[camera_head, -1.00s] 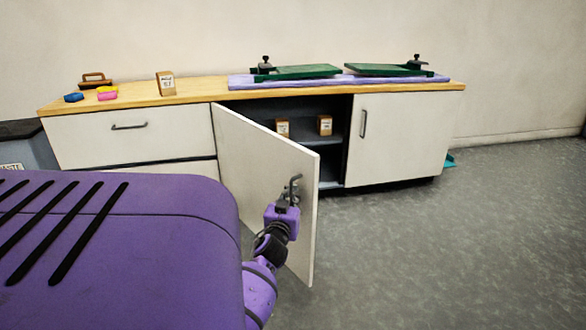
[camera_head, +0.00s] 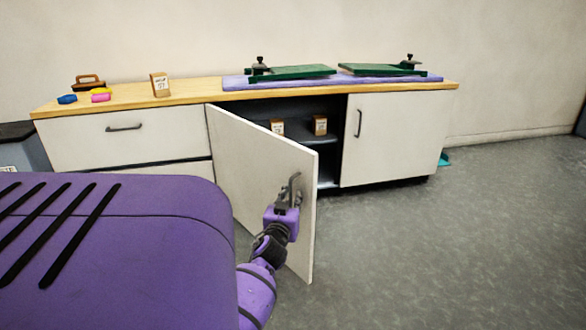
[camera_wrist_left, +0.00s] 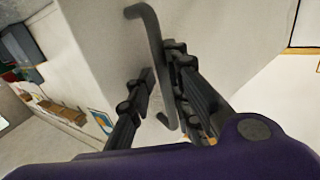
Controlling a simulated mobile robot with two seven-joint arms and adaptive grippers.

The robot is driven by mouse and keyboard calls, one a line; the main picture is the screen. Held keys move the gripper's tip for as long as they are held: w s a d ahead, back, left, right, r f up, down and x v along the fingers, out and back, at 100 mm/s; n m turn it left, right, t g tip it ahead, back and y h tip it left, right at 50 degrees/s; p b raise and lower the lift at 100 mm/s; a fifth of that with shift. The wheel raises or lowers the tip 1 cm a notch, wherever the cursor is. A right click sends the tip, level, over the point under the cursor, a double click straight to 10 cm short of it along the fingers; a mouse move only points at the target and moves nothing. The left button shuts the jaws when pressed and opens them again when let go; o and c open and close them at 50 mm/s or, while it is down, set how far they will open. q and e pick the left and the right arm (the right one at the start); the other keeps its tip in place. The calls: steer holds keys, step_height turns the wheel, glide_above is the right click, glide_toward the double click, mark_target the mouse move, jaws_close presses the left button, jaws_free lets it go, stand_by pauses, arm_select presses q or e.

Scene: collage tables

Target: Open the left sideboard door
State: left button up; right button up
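The left sideboard door (camera_head: 250,160) is a white panel standing well open, swung out toward me from its left edge. My left gripper (camera_head: 288,196) is at the grey bar handle (camera_head: 296,186) near the door's free edge. In the left wrist view the handle (camera_wrist_left: 153,40) runs between the two fingers of my left gripper (camera_wrist_left: 160,80). The fingers are close together about it, with the right finger against the bar and a narrow wedge of space toward the left finger. My right gripper is not in view.
The sideboard's wooden top (camera_head: 190,95) carries a small box (camera_head: 160,84), colored blocks and green boards (camera_head: 290,72) on a purple mat. Inside the opening stand two small boxes (camera_head: 320,125). The right door (camera_head: 395,140) is shut. Grey floor (camera_head: 450,240) to the right is clear.

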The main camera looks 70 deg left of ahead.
arm_select(q)
steer(key=shift+s, duration=0.2)
steer(key=v, duration=0.7)
steer(key=shift+d, duration=0.15)
steer(key=shift+c, duration=0.4)
